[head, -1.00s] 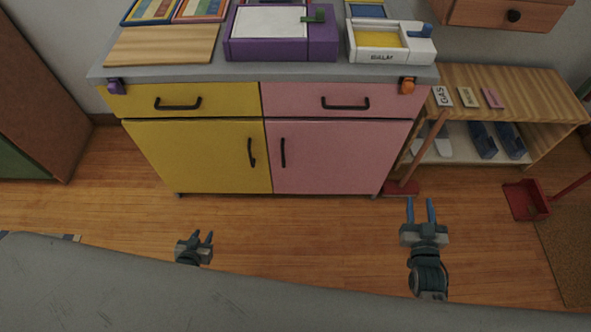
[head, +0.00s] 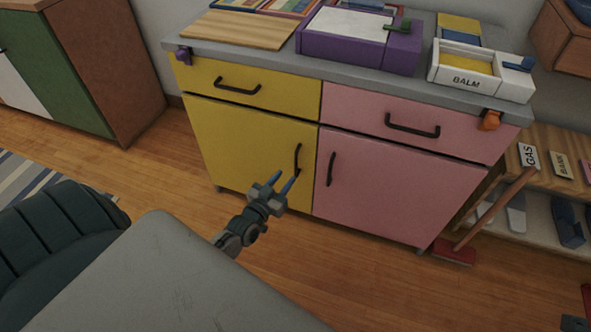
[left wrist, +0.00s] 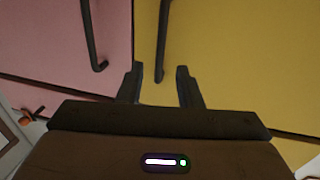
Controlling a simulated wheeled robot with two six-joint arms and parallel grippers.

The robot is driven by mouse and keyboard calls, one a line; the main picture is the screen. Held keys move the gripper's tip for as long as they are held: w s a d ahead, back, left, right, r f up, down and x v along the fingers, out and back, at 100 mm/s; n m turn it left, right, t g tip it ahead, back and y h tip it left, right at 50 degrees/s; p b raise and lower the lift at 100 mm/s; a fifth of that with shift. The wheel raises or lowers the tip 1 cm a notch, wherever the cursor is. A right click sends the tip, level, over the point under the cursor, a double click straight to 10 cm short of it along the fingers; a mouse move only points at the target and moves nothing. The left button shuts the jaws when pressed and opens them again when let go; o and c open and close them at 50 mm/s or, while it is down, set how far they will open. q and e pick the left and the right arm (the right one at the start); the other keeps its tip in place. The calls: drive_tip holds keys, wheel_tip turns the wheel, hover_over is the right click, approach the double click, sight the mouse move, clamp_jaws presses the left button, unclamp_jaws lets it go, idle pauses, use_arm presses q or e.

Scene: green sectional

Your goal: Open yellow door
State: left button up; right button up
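The yellow door (head: 244,144) is the cabinet's lower left door, and it is closed. Its black vertical handle (head: 297,160) is near its right edge. My left gripper (head: 279,181) is open in front of the lower part of this handle. In the left wrist view, which shows the cabinet upside down, the yellow door (left wrist: 235,55) is on the right. One end of its handle (left wrist: 162,45) lies between the spread fingertips (left wrist: 159,76), with gaps on both sides. I do not make out my right gripper.
The pink door (head: 393,188) with its own black handle (head: 331,169) adjoins on the right. A yellow drawer (head: 250,85) is above. A grey surface (head: 215,285) fills the near foreground, beside a dark green rounded object (head: 65,245). Wooden floor lies between.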

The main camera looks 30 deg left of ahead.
use_arm(q)
drive_tip(key=w+b, duration=0.1)
drive_tip(key=w, duration=0.5)
drive_tip(key=shift+a, duration=0.15)
drive_tip(key=shift+w, duration=0.1)
drive_tip(key=shift+c, duration=0.2)
clamp_jaws()
